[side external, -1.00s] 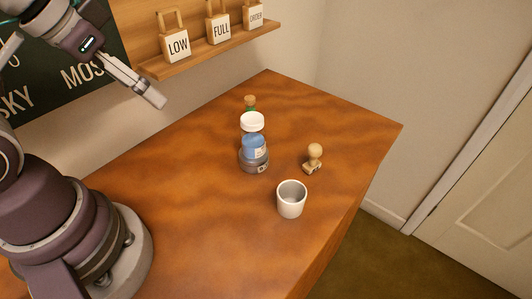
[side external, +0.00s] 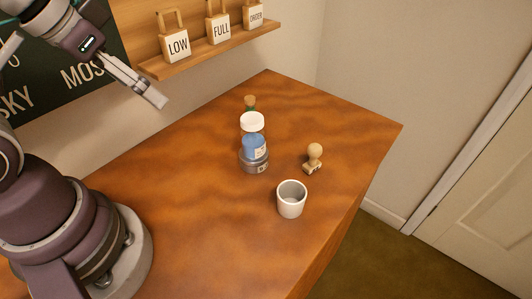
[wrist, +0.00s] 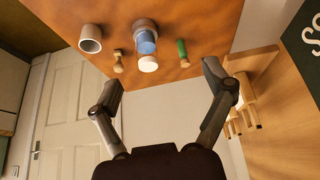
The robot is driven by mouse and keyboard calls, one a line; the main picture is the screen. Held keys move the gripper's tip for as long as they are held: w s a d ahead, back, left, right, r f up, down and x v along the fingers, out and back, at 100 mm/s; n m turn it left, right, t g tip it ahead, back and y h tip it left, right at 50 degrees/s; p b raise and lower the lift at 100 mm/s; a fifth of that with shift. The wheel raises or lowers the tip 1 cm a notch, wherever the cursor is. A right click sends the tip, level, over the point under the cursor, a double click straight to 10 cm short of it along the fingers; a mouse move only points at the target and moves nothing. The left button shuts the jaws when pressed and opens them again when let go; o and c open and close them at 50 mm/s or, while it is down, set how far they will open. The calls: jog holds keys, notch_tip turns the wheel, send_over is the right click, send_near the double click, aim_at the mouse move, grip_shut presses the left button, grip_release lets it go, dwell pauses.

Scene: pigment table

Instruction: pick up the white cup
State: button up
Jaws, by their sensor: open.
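The white cup (side external: 291,199) stands upright on the wooden table, near its right front edge in the side external view. Its open top faces up and it looks empty inside. It also shows in the wrist view (wrist: 90,39), at the upper left. My gripper (side external: 158,99) is raised over the far left part of the table, well apart from the cup. In the wrist view my gripper (wrist: 166,80) has its two fingers spread wide, with nothing between them.
A jar with blue contents and a white lid (side external: 254,147) stands left of and behind the cup. A wooden stamp (side external: 313,158) is behind the cup. A green corked bottle (side external: 250,103) is farther back. A wall shelf (side external: 215,48) holds tags. The table's left middle is clear.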

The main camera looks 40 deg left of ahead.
jog(key=g, duration=0.6)
send_over(291, 200)
jog(key=s, duration=0.1)
notch_tip(291, 200, down, 11)
jog(key=f, duration=1)
jog(key=shift+s+d, duration=0.15)
jog(key=shift+d, duration=0.2)
jog(key=shift+r, duration=0.1)
jog(key=shift+c, duration=0.4)
jog(key=c, duration=1.2)
